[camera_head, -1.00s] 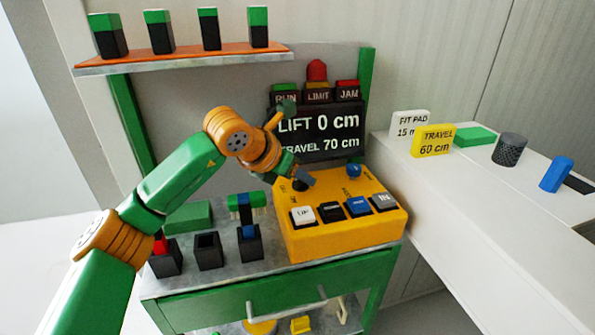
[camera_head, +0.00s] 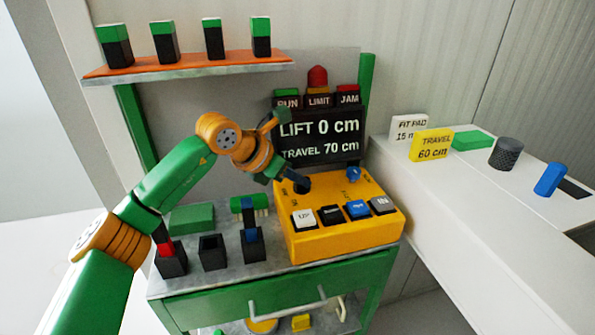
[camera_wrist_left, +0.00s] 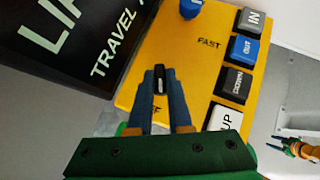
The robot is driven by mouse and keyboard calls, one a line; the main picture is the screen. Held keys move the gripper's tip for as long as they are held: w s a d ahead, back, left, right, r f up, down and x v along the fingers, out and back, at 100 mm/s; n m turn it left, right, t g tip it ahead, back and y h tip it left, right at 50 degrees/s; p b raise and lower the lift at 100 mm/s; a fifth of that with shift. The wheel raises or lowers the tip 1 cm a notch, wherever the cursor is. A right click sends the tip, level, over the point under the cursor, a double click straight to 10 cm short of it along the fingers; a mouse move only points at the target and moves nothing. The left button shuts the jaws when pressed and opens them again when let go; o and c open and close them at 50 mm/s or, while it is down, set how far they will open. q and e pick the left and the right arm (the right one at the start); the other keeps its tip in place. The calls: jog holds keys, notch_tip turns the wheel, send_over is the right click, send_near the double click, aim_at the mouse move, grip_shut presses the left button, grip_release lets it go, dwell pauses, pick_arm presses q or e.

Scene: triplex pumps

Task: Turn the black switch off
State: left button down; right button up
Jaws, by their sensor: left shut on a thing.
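The black switch (camera_head: 303,186) is a small knob on the sloped top of the yellow control box (camera_head: 340,238), at its back left. My left gripper (camera_head: 291,177) reaches it from the upper left. In the left wrist view its two blue fingers (camera_wrist_left: 160,82) are shut on the black switch (camera_wrist_left: 159,79), whose light-tipped top shows between them. A partly hidden label ending in "FF" is beside the fingers. The exact angle of the switch is hard to tell. My right gripper (camera_wrist_left: 284,148) shows small at the right edge of the left wrist view, its jaws unclear.
A blue knob (camera_head: 353,173) stands right of the switch. Several push buttons, including UP (camera_head: 303,217), line the box's front. The display (camera_head: 318,137) reads LIFT 0 cm, TRAVEL 70 cm. Black holders (camera_head: 213,252) stand left of the box.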

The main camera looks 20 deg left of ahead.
pick_arm(q)
jog(key=m+h+p, duration=0.1)
jog(key=p, duration=0.1)
jog(key=m+g+h+p, duration=0.1)
jog(key=m, duration=0.1)
jog(key=shift+w+a+r+p, duration=0.1)
jog(key=shift+w+r+p, duration=0.05)
jog(key=shift+r+p, duration=0.25)
jog(key=shift+f+m+g+h+p, duration=0.2)
jog(key=shift+m+g+h+p, duration=0.2)
jog(key=shift+m+g+p, duration=0.35)
jog(key=shift+a+f+m+p, duration=0.1)
jog(key=shift+f+m+p, duration=0.05)
jog(key=shift+m+p, duration=0.2)
jog(key=c, duration=0.8)
grip_release()
jog(key=shift+w+f, duration=0.1)
jog(key=shift+c, duration=0.2)
